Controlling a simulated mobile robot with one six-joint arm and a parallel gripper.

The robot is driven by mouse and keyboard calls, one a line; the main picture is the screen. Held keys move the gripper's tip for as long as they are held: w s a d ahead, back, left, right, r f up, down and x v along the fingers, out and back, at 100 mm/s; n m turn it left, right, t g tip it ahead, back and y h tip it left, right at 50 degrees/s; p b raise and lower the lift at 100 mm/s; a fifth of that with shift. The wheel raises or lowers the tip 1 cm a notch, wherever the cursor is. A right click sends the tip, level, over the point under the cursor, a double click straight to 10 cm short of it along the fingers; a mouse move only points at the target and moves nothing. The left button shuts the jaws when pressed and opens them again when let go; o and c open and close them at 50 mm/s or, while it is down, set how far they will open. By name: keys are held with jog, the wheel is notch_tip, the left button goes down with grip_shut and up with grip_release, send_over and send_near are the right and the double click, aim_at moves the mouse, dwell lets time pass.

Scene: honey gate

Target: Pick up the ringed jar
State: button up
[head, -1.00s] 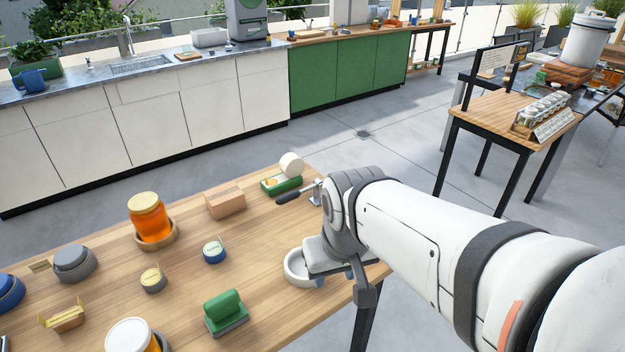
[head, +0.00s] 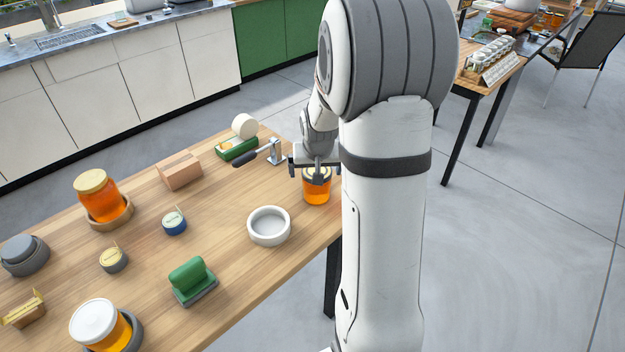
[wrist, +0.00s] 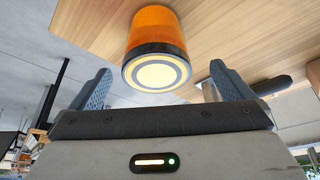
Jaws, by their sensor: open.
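The ringed jar (head: 317,190) holds amber honey and stands upright near the right edge of the wooden table (head: 225,220). In the wrist view its lid (wrist: 156,73) shows pale and dark rings, with the amber body behind. My gripper (head: 317,177) is over the jar, pointing down at its lid. In the wrist view the two blue fingers of my gripper (wrist: 157,85) are spread apart, with the lid between and beyond their tips. The head view does not clearly show whether a finger touches the jar.
A white round dish (head: 269,226) is left of the jar. Other honey jars, with a yellow lid (head: 97,190) and a white lid (head: 95,322), a cardboard box (head: 180,170) and a green block (head: 190,278) are further left.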

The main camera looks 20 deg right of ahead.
jog(key=x, duration=0.7)
jog(key=shift+s+d+f+p, duration=0.1)
jog(key=shift+d+f+p, duration=0.1)
jog(key=shift+p, duration=0.15)
jog(key=shift+c, duration=0.2)
jog(key=shift+r, duration=0.1)
jog(key=c, duration=1.5)
